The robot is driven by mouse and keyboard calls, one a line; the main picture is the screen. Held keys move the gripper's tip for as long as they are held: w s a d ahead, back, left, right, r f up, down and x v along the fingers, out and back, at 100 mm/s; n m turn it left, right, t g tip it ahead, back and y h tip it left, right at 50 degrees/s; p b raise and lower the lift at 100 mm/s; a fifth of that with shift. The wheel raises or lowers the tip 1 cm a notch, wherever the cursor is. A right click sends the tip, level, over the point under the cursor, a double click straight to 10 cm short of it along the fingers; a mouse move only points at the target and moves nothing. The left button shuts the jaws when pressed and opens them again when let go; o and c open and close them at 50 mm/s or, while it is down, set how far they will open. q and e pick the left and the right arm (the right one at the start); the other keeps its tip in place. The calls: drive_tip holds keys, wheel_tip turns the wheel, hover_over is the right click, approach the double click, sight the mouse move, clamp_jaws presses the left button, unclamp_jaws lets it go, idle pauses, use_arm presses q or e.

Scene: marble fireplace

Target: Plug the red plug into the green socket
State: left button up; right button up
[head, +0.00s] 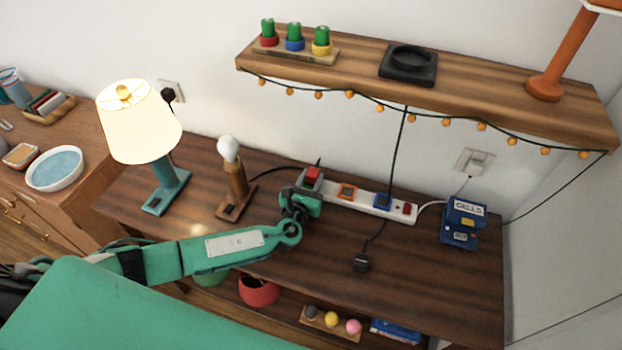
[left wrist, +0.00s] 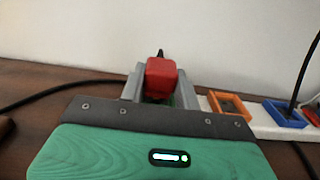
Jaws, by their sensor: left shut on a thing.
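The red plug (head: 313,174) is between the fingers of my left gripper (head: 303,190), at the left end of the white power strip (head: 338,199). In the left wrist view the red plug (left wrist: 161,76) sits upright between both grey fingers of the left gripper (left wrist: 158,88), which is shut on it. A sliver of green, likely the green socket (left wrist: 171,101), shows just below the plug. The gripper hides most of it, so I cannot tell whether the plug is seated. My right gripper is not in view.
The strip also has an orange socket (head: 347,191) and a blue socket (head: 383,201). A black plug (head: 361,262) lies in front. A bulb on a wooden stand (head: 234,185) and a lamp (head: 140,125) stand left. A shelf (head: 460,90) overhangs behind.

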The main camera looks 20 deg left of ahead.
use_arm(q)
drive_tip(key=shift+f+b, duration=0.45)
drive_tip(key=shift+f, duration=0.15)
drive_tip(key=o, duration=1.1)
drive_tip(key=shift+o, duration=0.2)
drive_tip(key=shift+s+f, duration=0.1)
drive_tip(key=shift+s, duration=0.15)
drive_tip(key=s, duration=0.4)
drive_tip(key=s+b, duration=0.1)
drive_tip(key=s, duration=0.3)
drive_tip(key=s+b, duration=0.1)
drive_tip(key=s, duration=0.3)
drive_tip(key=shift+a, duration=0.25)
drive_tip(key=shift+s, duration=0.65)
